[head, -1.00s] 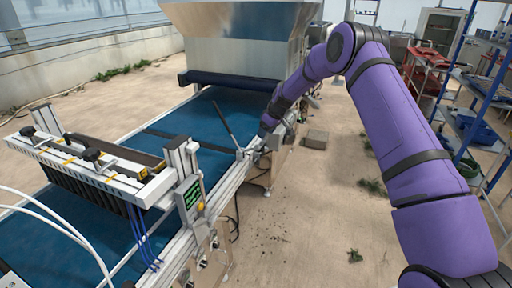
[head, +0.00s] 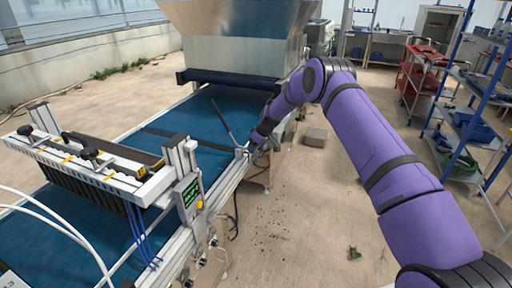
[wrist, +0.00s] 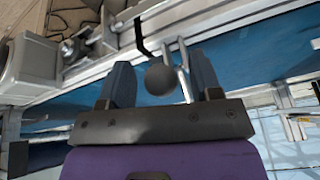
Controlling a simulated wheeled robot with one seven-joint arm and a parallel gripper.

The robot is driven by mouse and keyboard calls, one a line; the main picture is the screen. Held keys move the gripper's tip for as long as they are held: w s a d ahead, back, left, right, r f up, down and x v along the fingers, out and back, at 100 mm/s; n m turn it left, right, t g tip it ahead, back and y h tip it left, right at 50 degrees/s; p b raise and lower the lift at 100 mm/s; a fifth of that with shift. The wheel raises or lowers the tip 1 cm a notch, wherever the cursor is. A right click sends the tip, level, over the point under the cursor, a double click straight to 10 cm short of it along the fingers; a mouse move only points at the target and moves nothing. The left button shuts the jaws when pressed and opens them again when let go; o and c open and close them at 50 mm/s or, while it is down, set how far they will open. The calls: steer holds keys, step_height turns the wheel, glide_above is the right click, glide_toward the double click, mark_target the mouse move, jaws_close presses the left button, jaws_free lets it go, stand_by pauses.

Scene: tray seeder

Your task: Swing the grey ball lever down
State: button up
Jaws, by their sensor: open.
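The grey ball (wrist: 160,80) of the lever shows in the wrist view as a dark round knob between my two fingers. A light metal bar (wrist: 184,70) stands just right of it. My gripper (wrist: 162,62) is open, with one finger on each side of the ball and gaps visible between. I cannot tell how deep the ball sits between the fingers. In the head view my gripper (head: 251,145) is at the near side rail of the blue belt, and the ball is not clearly visible there.
A dark slanted rod (head: 223,122) rises over the blue belt (head: 205,110) close to my gripper. A metal hopper (head: 240,50) stands behind. A seeding bar (head: 90,160) and a small green display (head: 191,192) are at left.

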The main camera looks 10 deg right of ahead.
steer(key=shift+c, duration=0.4)
jaws_close()
